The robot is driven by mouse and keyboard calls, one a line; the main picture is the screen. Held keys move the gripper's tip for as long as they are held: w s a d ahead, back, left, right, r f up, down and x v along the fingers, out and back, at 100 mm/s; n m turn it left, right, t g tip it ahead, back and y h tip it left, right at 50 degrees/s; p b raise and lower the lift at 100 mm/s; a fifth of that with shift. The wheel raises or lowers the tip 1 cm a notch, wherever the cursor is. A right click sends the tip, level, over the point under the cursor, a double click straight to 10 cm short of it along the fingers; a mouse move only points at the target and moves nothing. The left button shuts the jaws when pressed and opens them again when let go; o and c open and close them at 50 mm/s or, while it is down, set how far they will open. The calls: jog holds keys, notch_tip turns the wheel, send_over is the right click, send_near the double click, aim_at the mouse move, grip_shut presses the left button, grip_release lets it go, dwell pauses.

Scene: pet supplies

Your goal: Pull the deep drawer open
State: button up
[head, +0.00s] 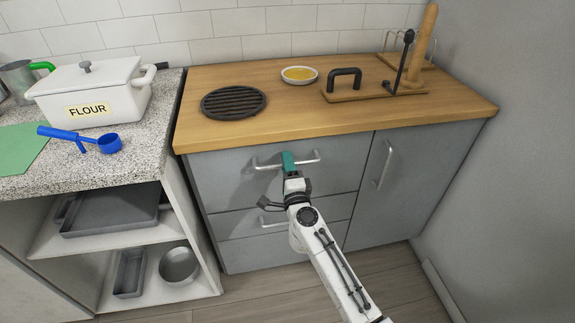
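The grey drawer cabinet stands under a wooden worktop. Its tall upper drawer front (225,180) looks closed, flush with the cabinet. A pale bar handle (308,158) runs across the top of this front. My gripper (289,161), with teal fingers, is at the middle of that bar and covers part of it. I cannot tell whether the fingers are closed around the bar or only in front of it. A second bar handle (268,222) shows lower down, partly hidden by my arm. The lower fronts also look closed.
A cabinet door (408,175) with an upright handle is right of the drawers. An open shelf unit with grey pans (110,208) stands left. The worktop (280,115) holds a black trivet (234,102) and a yellow-filled dish (299,75). Floor in front is clear.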

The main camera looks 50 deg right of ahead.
grip_shut()
dwell(0.6)
